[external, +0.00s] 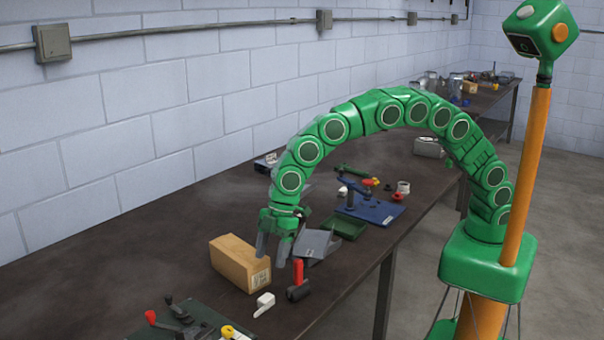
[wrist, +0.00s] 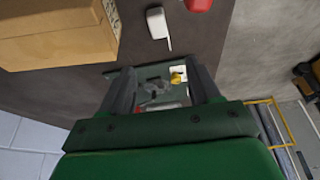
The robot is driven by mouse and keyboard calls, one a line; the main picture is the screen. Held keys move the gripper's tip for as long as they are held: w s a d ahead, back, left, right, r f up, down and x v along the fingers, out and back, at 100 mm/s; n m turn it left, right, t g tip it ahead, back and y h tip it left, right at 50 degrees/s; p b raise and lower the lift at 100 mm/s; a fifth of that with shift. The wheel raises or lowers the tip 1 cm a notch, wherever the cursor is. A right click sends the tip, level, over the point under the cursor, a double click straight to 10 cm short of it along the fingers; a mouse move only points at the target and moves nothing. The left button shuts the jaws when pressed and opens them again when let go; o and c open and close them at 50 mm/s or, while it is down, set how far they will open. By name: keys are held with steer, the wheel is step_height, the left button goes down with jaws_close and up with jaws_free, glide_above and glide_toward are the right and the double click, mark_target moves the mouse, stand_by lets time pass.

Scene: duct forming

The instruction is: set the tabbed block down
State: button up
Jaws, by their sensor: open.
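My gripper (external: 273,248) is open above the dark bench, beside the cardboard box, with its fingers pointing down. In the wrist view the two fingers (wrist: 161,82) stand apart and I see nothing held between them. A small white block with a narrow tab (external: 264,304) lies on the bench near its front edge, in front of the box; it fits the tabbed block best, though I cannot be sure. It also shows in the wrist view (wrist: 157,24), beyond the fingers and apart from them.
The cardboard box (external: 240,263) stands close to my gripper. A red-handled item (external: 298,274) and a grey angled piece (external: 314,246) lie to the right. A green board with clamps (external: 180,322) is nearest the camera; a blue-based tool (external: 370,206) stands farther back.

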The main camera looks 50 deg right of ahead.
glide_toward(264, 299)
steer(key=f, duration=0.1)
steer(key=shift+n, duration=0.3)
steer(key=shift+x, duration=3.95)
steer(key=shift+w, duration=0.1)
jaws_close()
steer(key=shift+r, duration=0.2)
step_height(264, 299, up, 10)
